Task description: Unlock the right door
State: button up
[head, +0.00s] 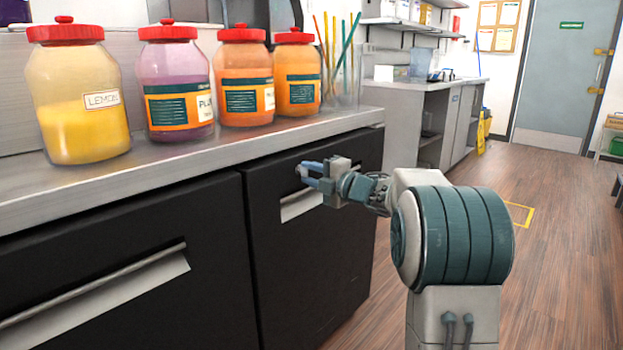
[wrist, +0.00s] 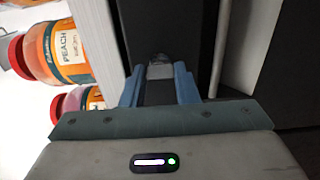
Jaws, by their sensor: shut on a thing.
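The right door (head: 300,270) is the black front under the counter, with a pale recessed handle (head: 301,205); it looks closed. My gripper (head: 305,172) is at the upper part of this door, just above the handle. In the wrist view, its blue fingers (wrist: 160,84) are shut on a small grey metal lock piece (wrist: 159,70) at the dark door face. The fingers hide most of this piece, so I cannot tell its exact shape or how far it is turned.
A second black front (head: 110,265) with a long handle is to the left. The grey counter (head: 215,157) above carries several red-lidded jars, including a yellow one (head: 85,120), and a clear straw holder (head: 342,90). The wood floor (head: 545,265) to the right is clear.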

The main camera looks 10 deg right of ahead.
dwell(0.4)
jog(key=o, duration=1)
jog(key=p+v, duration=0.3)
jog(key=v, duration=1.1)
jog(key=shift+w+r, duration=0.1)
